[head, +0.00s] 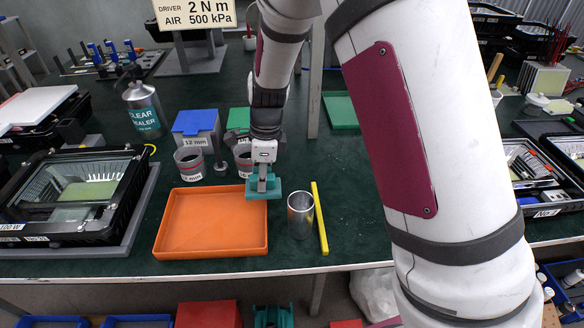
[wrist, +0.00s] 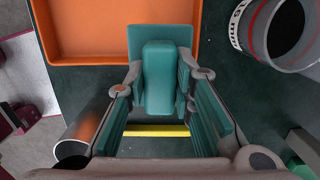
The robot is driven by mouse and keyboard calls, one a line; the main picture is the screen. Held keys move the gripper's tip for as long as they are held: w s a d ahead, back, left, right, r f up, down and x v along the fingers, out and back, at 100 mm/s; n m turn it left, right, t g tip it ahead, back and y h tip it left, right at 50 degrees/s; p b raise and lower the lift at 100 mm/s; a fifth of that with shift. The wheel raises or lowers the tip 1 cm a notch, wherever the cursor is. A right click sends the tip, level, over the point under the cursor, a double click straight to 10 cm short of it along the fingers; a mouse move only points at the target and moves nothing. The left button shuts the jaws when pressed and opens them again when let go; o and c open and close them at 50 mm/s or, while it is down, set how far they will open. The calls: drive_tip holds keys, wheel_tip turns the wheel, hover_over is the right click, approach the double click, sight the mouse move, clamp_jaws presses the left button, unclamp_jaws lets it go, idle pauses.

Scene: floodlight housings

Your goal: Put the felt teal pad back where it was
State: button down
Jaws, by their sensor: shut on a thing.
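The teal pad (head: 263,192) has a flat base with a raised grip block on top. My gripper (head: 264,158) points down and is shut on that block.
The orange tray (head: 210,245) looks empty. Two grey cups (head: 189,163) (wrist: 275,30) stand behind the tray. A black floodlight housing (head: 70,195) lies left.

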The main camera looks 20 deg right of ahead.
drive_tip(key=w+d, duration=0.3)
drive_tip(key=w+d+f, duration=0.1)
drive_tip(key=w+d, duration=0.3)
drive_tip(key=w+d+f+b, duration=0.1)
drive_tip(key=w+d, duration=0.3)
drive_tip(key=shift+w+d, duration=0.1)
drive_tip(key=shift+d, duration=0.15)
drive_tip(key=shift+f, duration=1.75)
drive_tip(key=shift+f, duration=0.15)
drive_tip(key=c, duration=1.4)
unclamp_jaws()
drive_tip(key=shift+o, duration=0.2)
